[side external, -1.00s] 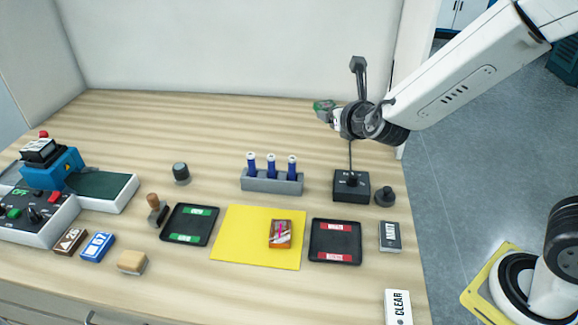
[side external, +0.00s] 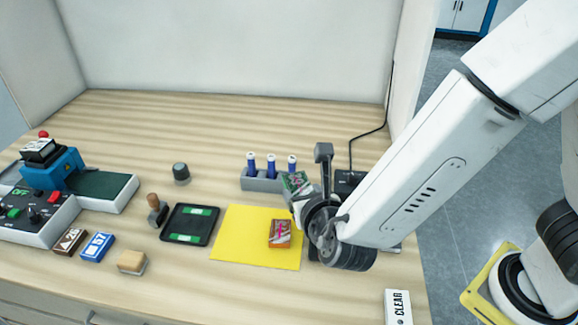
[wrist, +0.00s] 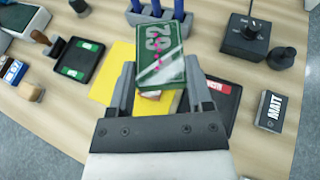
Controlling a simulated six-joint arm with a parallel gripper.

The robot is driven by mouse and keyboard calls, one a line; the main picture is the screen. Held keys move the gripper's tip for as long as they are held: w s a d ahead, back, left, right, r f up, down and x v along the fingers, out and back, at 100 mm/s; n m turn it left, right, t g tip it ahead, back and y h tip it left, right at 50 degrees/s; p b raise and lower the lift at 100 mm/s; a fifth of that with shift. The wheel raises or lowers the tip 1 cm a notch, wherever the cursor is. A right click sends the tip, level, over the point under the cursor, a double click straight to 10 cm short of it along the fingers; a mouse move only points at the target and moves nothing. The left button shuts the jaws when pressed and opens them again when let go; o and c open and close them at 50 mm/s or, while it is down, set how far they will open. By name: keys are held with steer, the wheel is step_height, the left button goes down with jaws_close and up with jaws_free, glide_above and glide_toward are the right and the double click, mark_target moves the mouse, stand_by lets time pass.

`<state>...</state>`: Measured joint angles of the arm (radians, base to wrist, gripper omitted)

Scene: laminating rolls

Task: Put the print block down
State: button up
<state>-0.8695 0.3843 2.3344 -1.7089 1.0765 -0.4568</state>
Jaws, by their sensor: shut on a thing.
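My gripper (side external: 303,200) is shut on a green print block (wrist: 162,52) with a white number and pink marks on its face. The block also shows at the fingertips in the side view (side external: 296,183). It is held above the table, near the blue pens and the right part of the yellow mat (side external: 232,245). An orange-brown block (side external: 279,233) with a pink-marked face lies on the mat. In the wrist view the held block and fingers hide part of the mat.
A black tray with green labels (side external: 189,225) lies left of the mat. A black tray with red labels (wrist: 222,104) lies right of it, mostly hidden by my arm in the side view. A grey rack (side external: 262,184) holds blue pens behind. A stamp (side external: 157,210) stands left.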

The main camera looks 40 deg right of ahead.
steer(key=s+a+f, duration=0.1)
steer(key=s+a, duration=0.2)
steer(key=s, duration=0.3)
steer(key=shift+f+h, duration=0.3)
steer(key=shift+f, duration=0.1)
steer(key=shift+a, duration=0.1)
steer(key=w+a+f, duration=0.2)
steer(key=w+f, duration=0.1)
steer(key=w+a+f, duration=0.2)
steer(key=w, duration=0.2)
steer(key=w+a+f, duration=0.2)
steer(key=w+f, duration=0.1)
steer(key=w, duration=0.1)
steer(key=shift+w+f, duration=0.15)
steer(key=shift+f, duration=0.15)
steer(key=shift+w+a+f, duration=0.1)
steer(key=shift+w+f, duration=0.2)
steer(key=shift+f, duration=0.05)
steer(key=shift+w+a+f, duration=0.1)
steer(key=shift+f, duration=0.15)
steer(key=shift+w+f, duration=0.1)
steer(key=shift+f, duration=1.5)
steer(key=shift+f, duration=0.15)
